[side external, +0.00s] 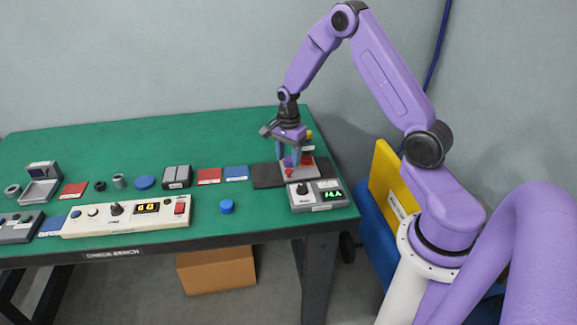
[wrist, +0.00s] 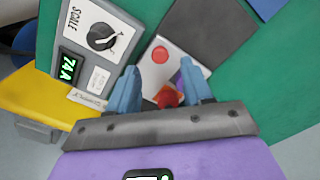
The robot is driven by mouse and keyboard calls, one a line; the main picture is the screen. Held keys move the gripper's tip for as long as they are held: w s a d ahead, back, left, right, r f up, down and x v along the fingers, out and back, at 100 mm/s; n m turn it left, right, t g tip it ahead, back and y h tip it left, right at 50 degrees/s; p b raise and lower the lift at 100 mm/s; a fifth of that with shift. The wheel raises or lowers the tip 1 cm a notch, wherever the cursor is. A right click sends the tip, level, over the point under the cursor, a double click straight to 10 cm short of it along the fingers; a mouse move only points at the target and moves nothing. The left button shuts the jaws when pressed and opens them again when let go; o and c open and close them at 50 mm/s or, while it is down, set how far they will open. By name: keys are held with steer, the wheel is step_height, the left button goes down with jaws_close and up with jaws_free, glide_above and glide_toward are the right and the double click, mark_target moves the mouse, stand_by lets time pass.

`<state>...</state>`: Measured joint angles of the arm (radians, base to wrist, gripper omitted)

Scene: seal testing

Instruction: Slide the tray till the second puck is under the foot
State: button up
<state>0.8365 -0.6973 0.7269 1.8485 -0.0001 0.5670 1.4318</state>
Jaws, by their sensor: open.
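My gripper (side external: 293,155) points down over the right end of the green bench, above a small pale tray (side external: 310,174). In the wrist view my gripper (wrist: 162,88) is open, its two blue fingers apart over the near part of the tray (wrist: 181,50). A round red puck (wrist: 160,55) lies on the tray beyond the fingers. Another red piece (wrist: 167,97) shows between the fingertips, partly hidden, with a purple bit beside it. I cannot tell whether the fingers touch anything. The foot is not clearly distinguishable; my gripper hides much of that spot.
A dark plate (side external: 266,180) lies left of the tray. A grey dial box with a green display (side external: 331,196) stands just in front, near the bench edge. Blue (side external: 236,173) and red (side external: 209,176) cards, a blue cap (side external: 227,206) and a white control panel (side external: 125,214) lie further left.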

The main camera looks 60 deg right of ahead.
mark_target(289, 170)
steer(key=shift+f, duration=2.05)
jaws_close()
